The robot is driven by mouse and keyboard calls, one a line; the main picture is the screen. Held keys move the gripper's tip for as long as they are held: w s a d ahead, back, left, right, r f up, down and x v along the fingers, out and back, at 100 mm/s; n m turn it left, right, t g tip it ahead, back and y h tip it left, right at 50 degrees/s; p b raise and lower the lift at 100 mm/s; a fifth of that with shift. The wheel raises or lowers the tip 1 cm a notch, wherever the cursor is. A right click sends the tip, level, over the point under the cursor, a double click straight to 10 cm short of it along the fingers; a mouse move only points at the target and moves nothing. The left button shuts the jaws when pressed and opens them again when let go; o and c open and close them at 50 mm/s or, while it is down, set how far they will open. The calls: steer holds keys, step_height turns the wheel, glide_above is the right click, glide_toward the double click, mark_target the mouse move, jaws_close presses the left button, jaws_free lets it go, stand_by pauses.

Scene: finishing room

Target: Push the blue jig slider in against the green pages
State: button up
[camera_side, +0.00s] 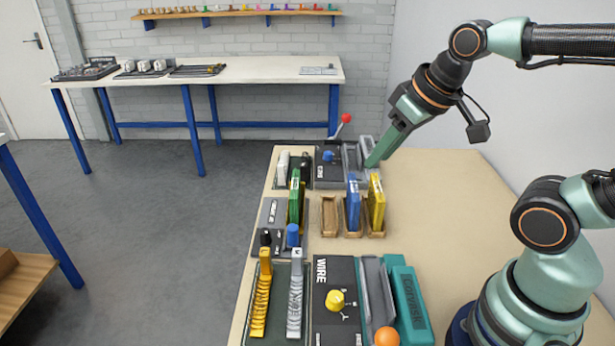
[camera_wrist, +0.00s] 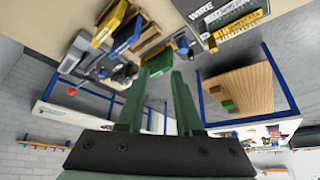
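The green pages (camera_side: 295,200) stand upright in a grey jig (camera_side: 268,214) on the left part of the bench. The jig slider's blue knob (camera_side: 292,235) is near the front end of the pages; I cannot tell whether the slider touches them. My gripper (camera_side: 374,162) is above the back of the bench, behind and to the right of the jig, away from the slider. In the wrist view its two green fingers (camera_wrist: 162,72) are parted with nothing between them. The green pages (camera_wrist: 158,62) show beyond the fingertips, partly hidden.
Blue (camera_side: 353,207) and yellow (camera_side: 376,205) books stand in wooden holders right of the jig, beside an empty holder (camera_side: 329,216). A red-knobbed lever (camera_side: 346,118) rises at the back. A WIRE station (camera_side: 338,272) and teal block (camera_side: 408,305) are in front. The bench's right side is clear.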

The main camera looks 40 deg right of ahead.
steer(key=shift+o, duration=0.2)
steer(key=o, duration=0.4)
steer(key=m+g, duration=0.6)
steer(key=m, duration=0.5)
glide_above(293, 227)
step_height(293, 227, down, 11)
step_height(293, 227, down, 12)
steer(key=shift+r, duration=0.2)
jaws_close()
